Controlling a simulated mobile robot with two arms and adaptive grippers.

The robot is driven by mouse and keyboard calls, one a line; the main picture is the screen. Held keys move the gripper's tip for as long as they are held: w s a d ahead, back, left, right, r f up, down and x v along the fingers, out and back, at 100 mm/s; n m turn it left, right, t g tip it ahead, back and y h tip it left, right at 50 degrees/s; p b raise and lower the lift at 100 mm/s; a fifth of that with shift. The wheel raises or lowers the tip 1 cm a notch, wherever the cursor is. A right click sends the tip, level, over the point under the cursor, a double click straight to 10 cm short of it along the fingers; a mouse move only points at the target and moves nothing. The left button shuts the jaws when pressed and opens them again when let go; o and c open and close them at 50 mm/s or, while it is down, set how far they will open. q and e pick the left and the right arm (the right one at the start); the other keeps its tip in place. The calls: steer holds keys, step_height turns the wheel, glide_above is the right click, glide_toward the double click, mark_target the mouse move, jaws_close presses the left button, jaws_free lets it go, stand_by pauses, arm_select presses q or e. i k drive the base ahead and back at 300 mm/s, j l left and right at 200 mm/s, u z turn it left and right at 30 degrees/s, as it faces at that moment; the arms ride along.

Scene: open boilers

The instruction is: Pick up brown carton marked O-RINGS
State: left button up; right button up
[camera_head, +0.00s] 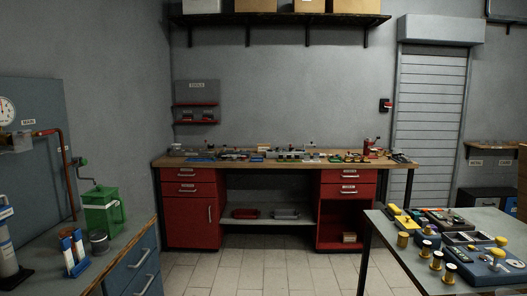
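I see no legible O-RINGS marking, so I cannot tell which box is the named carton. A small brown box (349,237) lies low in the open red cabinet under the right end of the far workbench. Larger brown cartons (357,6) stand on the high wall shelf, cut off by the top edge of the picture. Neither of my grippers is in view.
The far wooden workbench (232,163) is crowded with small items. A table (400,262) with tools and brass-coloured parts stands at the near right. A blue-drawered bench (110,262) stands at the near left. The tiled floor (268,270) between them is clear.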

mark_target(261, 148)
steer(key=i+j+u, duration=0.1)
steer(key=i+u, duration=0.15)
steer(key=i, duration=0.4)
steer(key=i+u, duration=0.15)
steer(key=i, duration=2.05)
